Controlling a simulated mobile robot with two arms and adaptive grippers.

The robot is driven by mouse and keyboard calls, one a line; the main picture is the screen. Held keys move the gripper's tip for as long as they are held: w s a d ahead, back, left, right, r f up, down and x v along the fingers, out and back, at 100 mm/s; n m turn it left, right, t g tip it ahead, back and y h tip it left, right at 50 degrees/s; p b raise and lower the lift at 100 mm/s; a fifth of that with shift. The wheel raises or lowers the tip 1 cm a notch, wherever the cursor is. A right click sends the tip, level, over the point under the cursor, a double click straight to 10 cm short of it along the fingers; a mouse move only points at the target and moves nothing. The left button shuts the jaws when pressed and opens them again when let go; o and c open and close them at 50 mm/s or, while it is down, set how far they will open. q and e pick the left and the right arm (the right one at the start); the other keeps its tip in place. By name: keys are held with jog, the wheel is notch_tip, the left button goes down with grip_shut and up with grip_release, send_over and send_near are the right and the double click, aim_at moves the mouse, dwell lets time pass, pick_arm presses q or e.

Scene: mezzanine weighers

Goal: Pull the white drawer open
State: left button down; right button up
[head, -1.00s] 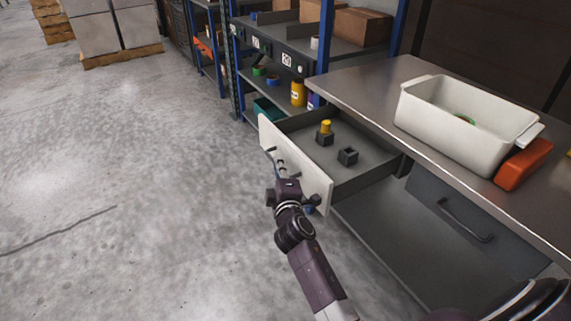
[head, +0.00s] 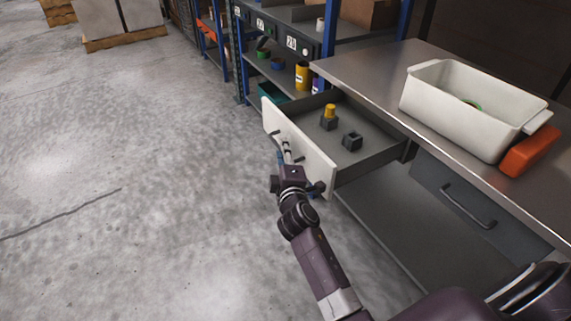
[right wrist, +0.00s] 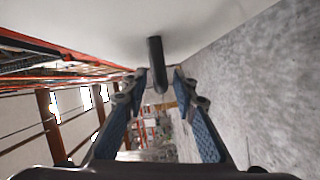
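The white drawer (head: 316,164) is pulled well out from under the grey workbench (head: 378,80). Its dark handle shows as a short bar between my fingers in the right wrist view (right wrist: 157,62). My right gripper (head: 284,154) is at the outer face of the drawer front. In the right wrist view its two blue-padded fingers (right wrist: 159,88) are spread, one on each side of the handle, with gaps visible. My right gripper and arm hide part of the drawer front in the head view. My left gripper is not in view.
Inside the drawer are a dark block with a yellow top (head: 329,117) and a small dark hollow block (head: 352,141). A white bin (head: 455,120) and an orange object (head: 530,151) sit on the bench. A closed grey drawer (head: 440,190) is at right. The floor at left is clear.

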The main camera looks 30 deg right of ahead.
jog(key=f+v, duration=0.1)
jog(key=v, duration=1)
jog(key=shift+r, duration=0.45)
